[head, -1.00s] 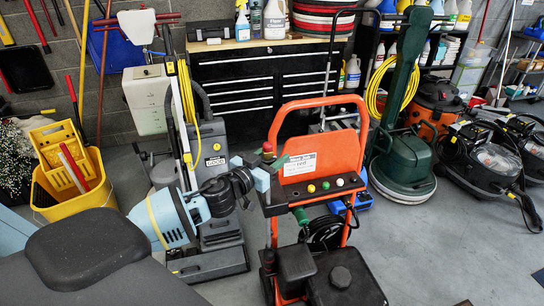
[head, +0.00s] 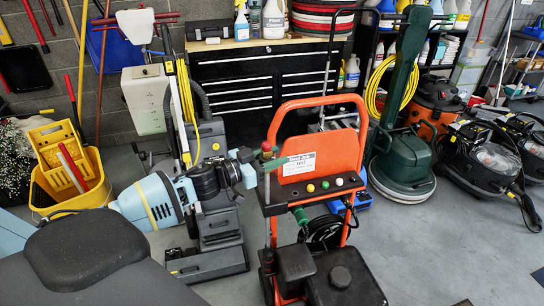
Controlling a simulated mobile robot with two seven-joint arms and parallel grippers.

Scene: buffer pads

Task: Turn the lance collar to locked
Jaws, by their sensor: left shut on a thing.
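The orange pressure washer (head: 345,150) stands upright in the middle of the head view. A thin upright lance with a red top (head: 266,147) is at its left side. A small green part, apparently the lance collar (head: 274,163), sits just below that top, beside the white label. My left gripper (head: 258,168) reaches in from the left and is shut on this collar. Its fingers partly hide the collar, so I cannot read any lock mark on it. My right gripper is not in view.
A grey floor machine (head: 212,215) stands close behind my left arm. A yellow mop bucket (head: 85,190) is at the left. A black tool chest (head: 265,85) is behind the washer, and a green floor polisher (head: 402,170) is to its right.

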